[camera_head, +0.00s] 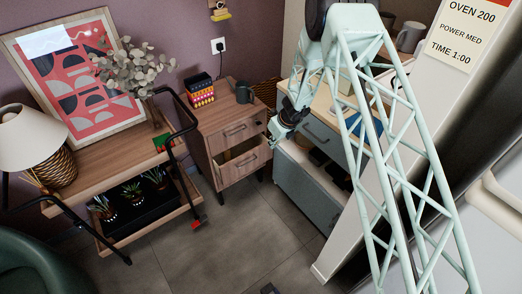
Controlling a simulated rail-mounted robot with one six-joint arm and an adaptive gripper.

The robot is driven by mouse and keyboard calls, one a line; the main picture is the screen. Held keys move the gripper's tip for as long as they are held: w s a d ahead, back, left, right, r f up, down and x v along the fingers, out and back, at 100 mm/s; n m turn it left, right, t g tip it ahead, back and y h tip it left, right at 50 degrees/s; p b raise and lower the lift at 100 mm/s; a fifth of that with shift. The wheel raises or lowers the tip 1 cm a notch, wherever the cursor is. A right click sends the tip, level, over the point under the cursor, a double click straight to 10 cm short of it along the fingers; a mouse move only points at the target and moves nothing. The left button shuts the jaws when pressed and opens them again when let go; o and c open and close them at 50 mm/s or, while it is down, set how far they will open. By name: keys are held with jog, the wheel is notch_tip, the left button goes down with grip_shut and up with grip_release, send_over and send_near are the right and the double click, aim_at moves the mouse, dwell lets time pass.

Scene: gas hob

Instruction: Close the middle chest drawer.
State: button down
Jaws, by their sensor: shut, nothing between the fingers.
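A chest with a pale wooden top (323,101) and grey-blue fronts stands right of centre. Its upper drawer (321,131) looks shut. Below it a drawer (308,190) is pulled out; its pale rim and dark things inside show from above. I cannot tell whether a further drawer lies below; my arm hides the chest's right part.
A wooden trolley (105,172) stands further left.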

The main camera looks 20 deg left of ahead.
aim_at(263, 147)
jog(key=shift+f, duration=0.1)
jog(key=shift+w+a+f, duration=0.75)
jog(key=shift+a+f, duration=0.25)
jog(key=shift+f, duration=0.5)
jog(key=shift+w+a+f, duration=0.8)
jog(key=shift+a+f, duration=0.25)
jog(key=shift+f, duration=0.5)
jog(key=shift+w+a+f, duration=0.75)
jog(key=shift+a+f, duration=0.25)
jog(key=shift+f, duration=0.5)
